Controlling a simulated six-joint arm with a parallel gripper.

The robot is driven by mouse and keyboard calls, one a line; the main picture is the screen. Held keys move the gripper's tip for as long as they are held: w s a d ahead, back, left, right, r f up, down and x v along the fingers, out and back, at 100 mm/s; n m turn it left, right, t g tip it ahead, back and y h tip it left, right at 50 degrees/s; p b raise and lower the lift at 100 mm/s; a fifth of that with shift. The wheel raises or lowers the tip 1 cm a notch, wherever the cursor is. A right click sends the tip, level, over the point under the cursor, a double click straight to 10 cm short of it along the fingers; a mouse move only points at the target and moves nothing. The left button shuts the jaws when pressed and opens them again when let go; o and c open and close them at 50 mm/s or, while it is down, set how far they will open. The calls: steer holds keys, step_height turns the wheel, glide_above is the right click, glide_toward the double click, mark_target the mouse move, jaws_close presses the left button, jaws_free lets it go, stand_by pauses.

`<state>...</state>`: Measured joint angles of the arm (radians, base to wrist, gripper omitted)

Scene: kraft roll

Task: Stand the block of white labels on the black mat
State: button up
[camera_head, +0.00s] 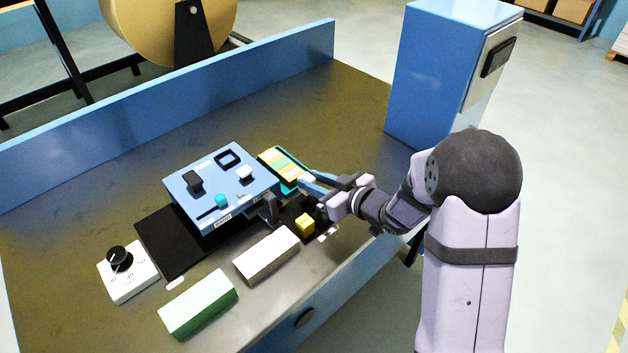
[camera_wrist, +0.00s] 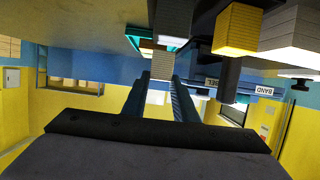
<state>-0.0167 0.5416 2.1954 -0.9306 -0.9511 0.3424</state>
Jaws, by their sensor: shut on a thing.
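My gripper (camera_head: 306,184) is at the right end of the teal-rimmed tray (camera_head: 311,171), low over the bench. In the wrist view its fingers (camera_wrist: 161,80) are shut on a small pale block, apparently the block of white labels (camera_wrist: 160,66). In the head view that block is hidden or too small to make out. The tray holds strips of green, yellow and tan. A black mat (camera_head: 158,246) lies flat, partly under the blue control box (camera_head: 218,187). A smaller dark patch (camera_head: 318,212) lies beside the yellow block (camera_head: 305,224).
A long white block (camera_head: 266,257) and a green block (camera_head: 198,303) lie at the bench front. A white dial box (camera_head: 130,277) stands at left. A tall blue cabinet (camera_head: 428,75) stands behind my arm. The bench's back left is clear.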

steer(key=shift+f+b, duration=0.85)
steer(key=shift+f, duration=0.55)
steer(key=shift+f+b, duration=0.45)
steer(key=shift+f, duration=0.3)
stand_by(1.4)
steer(key=o, duration=1.1)
steer(key=shift+b+v, duration=0.65)
steer(key=shift+v, duration=3.05)
